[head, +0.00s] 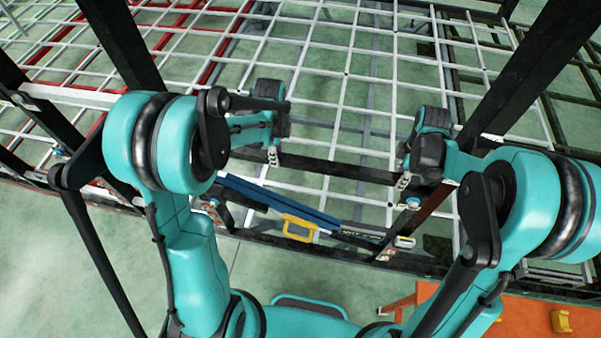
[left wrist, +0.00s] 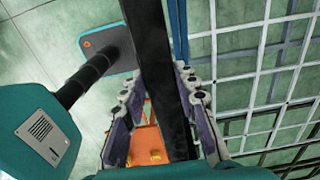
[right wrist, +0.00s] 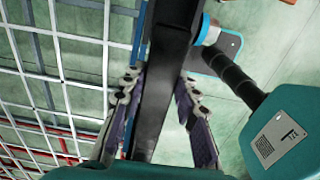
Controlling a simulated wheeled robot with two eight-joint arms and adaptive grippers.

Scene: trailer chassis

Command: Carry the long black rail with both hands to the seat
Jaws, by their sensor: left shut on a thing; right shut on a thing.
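The long black rail (head: 335,169) spans between my two grippers in the head view, above the white wire grid. My left gripper (head: 272,156) is shut on it towards its left part. In the left wrist view the rail (left wrist: 155,65) runs between the fingers (left wrist: 158,88). My right gripper (head: 404,182) is shut on it towards its right part. In the right wrist view the rail (right wrist: 168,50) passes between the fingers (right wrist: 158,86). Both rail ends are hard to make out behind my arms. I cannot tell which part of the frame is the seat.
A white wire grid (head: 340,88) with dark posts (head: 125,45) lies beyond the grippers. A blue bar (head: 280,200) and a yellow handle (head: 300,228) sit close below the rail. An orange table (head: 530,320) with a yellow block (head: 561,321) stands lower right. Green floor is clear lower left.

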